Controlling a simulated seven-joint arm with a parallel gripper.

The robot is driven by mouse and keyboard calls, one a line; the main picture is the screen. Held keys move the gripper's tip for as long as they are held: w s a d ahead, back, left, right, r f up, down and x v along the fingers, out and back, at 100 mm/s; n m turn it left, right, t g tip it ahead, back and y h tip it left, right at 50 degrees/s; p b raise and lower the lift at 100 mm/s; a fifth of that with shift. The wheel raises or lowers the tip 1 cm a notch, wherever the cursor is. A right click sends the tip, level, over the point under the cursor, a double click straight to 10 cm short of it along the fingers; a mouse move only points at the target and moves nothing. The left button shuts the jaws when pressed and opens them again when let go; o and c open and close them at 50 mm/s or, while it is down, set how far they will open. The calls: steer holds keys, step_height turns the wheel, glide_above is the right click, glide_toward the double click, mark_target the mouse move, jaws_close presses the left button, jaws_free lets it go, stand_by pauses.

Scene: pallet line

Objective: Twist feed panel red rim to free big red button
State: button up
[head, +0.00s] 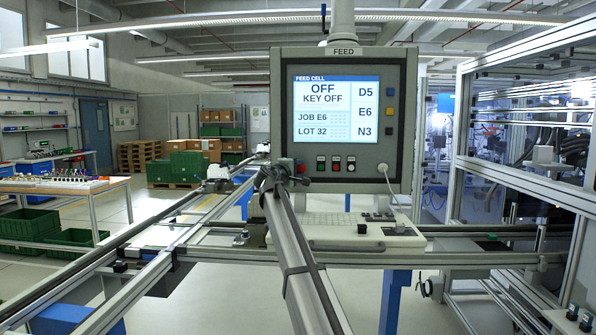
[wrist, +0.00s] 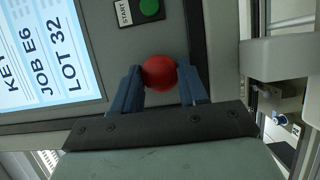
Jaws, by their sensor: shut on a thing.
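The feed panel (head: 408,120) is a grey box with a lit screen (head: 337,102) reading OFF and KEY OFF. Its big red button (head: 301,168) sits at the lower left of the panel face, left of the small push buttons. In the wrist view the red button (wrist: 160,72) is a round red knob between the two blue fingers of my gripper (wrist: 161,80). The fingers are shut on its red rim, one on each side. In the head view my gripper (head: 286,178) is at the panel's lower left corner, its fingers too small to make out.
A green START button (wrist: 149,7) is close beside the red one. A white knob with a cable (head: 383,168) is at the panel's lower right. A keyboard shelf (head: 345,232) lies below the panel. Rails (head: 140,280) run at left, and a machine frame (head: 520,180) stands at right.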

stand_by(0.3)
steer(key=o, duration=1.1)
steer(key=v, duration=1.3)
steer(key=shift+s+a+r, duration=0.1)
steer(key=shift+s, duration=0.25)
